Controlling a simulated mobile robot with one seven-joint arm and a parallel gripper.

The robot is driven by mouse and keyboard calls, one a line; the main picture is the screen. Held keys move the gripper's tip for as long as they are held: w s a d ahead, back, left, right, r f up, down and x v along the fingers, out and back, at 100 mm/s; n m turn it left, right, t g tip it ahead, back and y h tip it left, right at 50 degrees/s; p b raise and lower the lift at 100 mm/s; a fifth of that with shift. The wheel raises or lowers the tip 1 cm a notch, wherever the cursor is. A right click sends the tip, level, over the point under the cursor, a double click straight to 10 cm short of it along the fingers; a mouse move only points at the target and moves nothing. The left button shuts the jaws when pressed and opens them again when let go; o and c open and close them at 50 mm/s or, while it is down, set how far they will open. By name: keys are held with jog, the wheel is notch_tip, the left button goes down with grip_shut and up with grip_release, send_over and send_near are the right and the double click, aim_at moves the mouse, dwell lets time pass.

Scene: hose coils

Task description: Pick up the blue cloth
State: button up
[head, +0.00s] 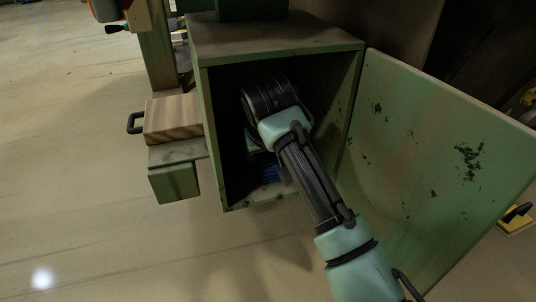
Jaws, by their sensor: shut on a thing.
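The blue cloth (268,174) shows as a small dark-blue patch low inside the open green cabinet (280,44), partly hidden behind my arm. My arm reaches in through the cabinet's open front from the lower right. My gripper (261,152) is inside the cabinet, below the black ribbed wrist and at the cloth. It is shut on the blue cloth, though its fingertips are mostly hidden by my arm and shadow. I cannot tell whether the cloth is clear of the cabinet floor.
The cabinet door (430,160) stands wide open on the right, close to my arm. A wooden block with a black handle (172,119) sits beside the cabinet on the left. The cabinet walls closely surround my wrist. The floor (90,190) at left is clear.

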aim_at(268, 154)
jog(key=shift+r+p, duration=0.4)
jog(key=shift+r, duration=0.1)
notch_tip(268, 154, up, 3)
jog(key=p, duration=0.2)
jog(key=shift+p, duration=0.4)
jog(key=s+p, duration=0.1)
jog(key=s, duration=0.5)
jog(key=s+p, duration=0.2)
jog(key=s, duration=0.4)
jog(key=s+p, duration=0.2)
jog(key=s, duration=0.4)
jog(key=shift+d+f, duration=0.15)
jog(key=shift+f, duration=0.15)
jog(key=o, duration=0.7)
jog(key=c, duration=0.5)
jog(key=shift+c, duration=0.2)
